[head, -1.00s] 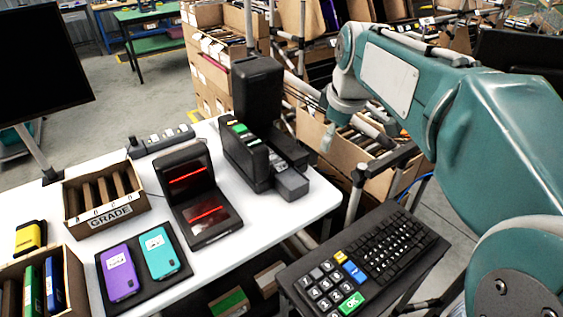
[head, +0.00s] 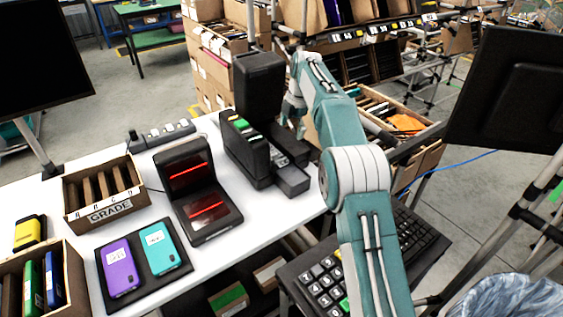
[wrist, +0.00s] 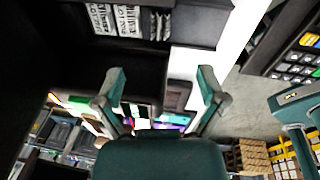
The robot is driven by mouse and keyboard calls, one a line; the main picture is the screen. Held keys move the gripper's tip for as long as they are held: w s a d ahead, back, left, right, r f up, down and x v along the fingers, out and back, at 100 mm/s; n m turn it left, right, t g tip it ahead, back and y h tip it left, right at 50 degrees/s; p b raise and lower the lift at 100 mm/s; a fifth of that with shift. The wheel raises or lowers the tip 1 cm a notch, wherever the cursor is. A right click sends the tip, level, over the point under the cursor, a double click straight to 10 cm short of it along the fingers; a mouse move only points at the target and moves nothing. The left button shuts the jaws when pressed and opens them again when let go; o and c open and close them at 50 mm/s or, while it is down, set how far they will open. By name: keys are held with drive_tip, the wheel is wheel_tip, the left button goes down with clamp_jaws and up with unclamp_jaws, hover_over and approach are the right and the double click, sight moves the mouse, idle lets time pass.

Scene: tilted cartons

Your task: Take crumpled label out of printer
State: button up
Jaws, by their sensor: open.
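A tall black unit, seemingly the printer (head: 258,85), stands at the back right of the white table. In the wrist view a dark housing (wrist: 60,55) fills the upper left. At its top edge are white strips with black print (wrist: 112,18) and, beside them, a pale pleated piece, seemingly the crumpled label (wrist: 160,24). My gripper (wrist: 161,88) is open, its two teal fingers wide apart with nothing between them. The pale piece lies beyond the fingertips, apart from them.
A black slotted holder (head: 246,150) stands right by the tall unit. A scanner with red lines (head: 198,190), a GRADE box (head: 105,198) and two phones on a mat (head: 140,264) are on the table. A keypad (head: 318,282) and dark monitor (head: 510,95) are at the right.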

hover_over(282, 158)
drive_tip(key=d, duration=0.2)
drive_tip(key=shift+n, duration=0.3)
drive_tip(key=f, duration=0.6)
drive_tip(key=shift+w+a, duration=0.1)
drive_tip(key=shift+a, duration=0.1)
drive_tip(key=f, duration=0.1)
drive_tip(key=a+f, duration=0.1)
drive_tip(key=f, duration=0.3)
drive_tip(key=shift+a+f, duration=0.15)
drive_tip(key=shift+a, duration=0.2)
drive_tip(key=c, duration=0.8)
